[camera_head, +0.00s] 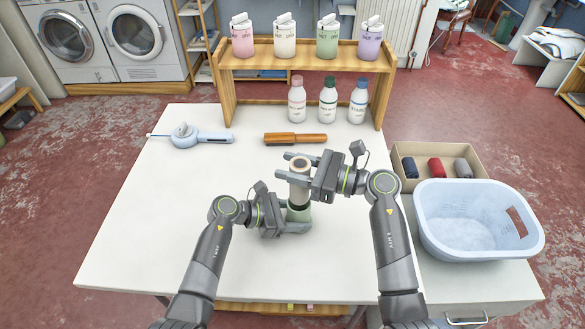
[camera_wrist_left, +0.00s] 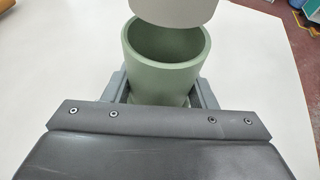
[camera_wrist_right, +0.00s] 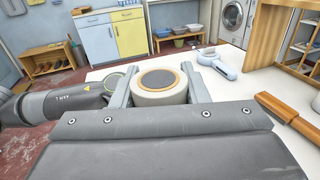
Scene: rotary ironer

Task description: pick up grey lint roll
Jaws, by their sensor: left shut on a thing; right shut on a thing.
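A grey lint roll (camera_head: 462,168) lies at the right end of a shallow open box (camera_head: 407,149), beside a red roll (camera_head: 437,168) and a dark blue roll (camera_head: 411,168). My left gripper (camera_head: 298,215) is shut around a green cup (camera_wrist_left: 160,65) standing on the table. My right gripper (camera_head: 298,176) is shut on a cream cylinder with a brown-ringed top (camera_wrist_right: 160,82) and holds it upright over the cup. In the left wrist view the cylinder's lower end (camera_wrist_left: 178,10) shows above the cup's open mouth. Both grippers are well left of the box.
A pale blue basket (camera_head: 475,245) stands right of the table, in front of the box. A wooden brush (camera_head: 295,138) and a light blue tool (camera_head: 195,137) lie on the white table (camera_head: 150,220). Several bottles stand on and under a wooden shelf (camera_head: 300,58) behind.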

